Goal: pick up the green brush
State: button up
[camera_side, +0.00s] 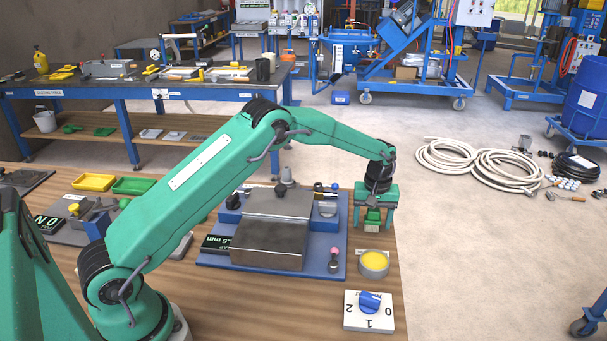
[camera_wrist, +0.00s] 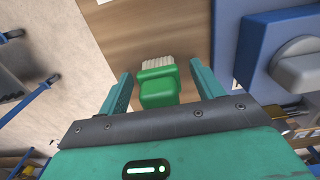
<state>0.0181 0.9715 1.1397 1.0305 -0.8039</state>
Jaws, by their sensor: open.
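The green brush (camera_wrist: 158,88) has a green handle and pale bristles, and shows between my gripper's two fingers in the wrist view. In the side view the green brush (camera_side: 373,214) shows under my gripper, near the table's right edge. My gripper (camera_side: 374,226) points down with a finger on each side of the brush. In the wrist view my gripper (camera_wrist: 161,67) is open, with a visible gap between each finger and the brush. I cannot tell whether the brush rests on the table.
A blue base plate (camera_side: 215,258) with a metal block (camera_side: 270,240) lies left of the gripper. A round tin with yellow contents (camera_side: 374,263) and a white switch plate with a blue knob (camera_side: 369,303) are in front. The wooden table ends just right of the gripper.

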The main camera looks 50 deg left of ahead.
jog(key=c, duration=1.1)
jog(key=shift+r, duration=0.1)
jog(key=shift+r, duration=0.4)
notch_tip(320, 180, up, 3)
jog(key=shift+r, duration=0.1)
jog(key=s+d+r, duration=0.6)
jog(key=d+r, duration=0.1)
jog(key=d, duration=0.3)
jog(key=shift+s, duration=0.1)
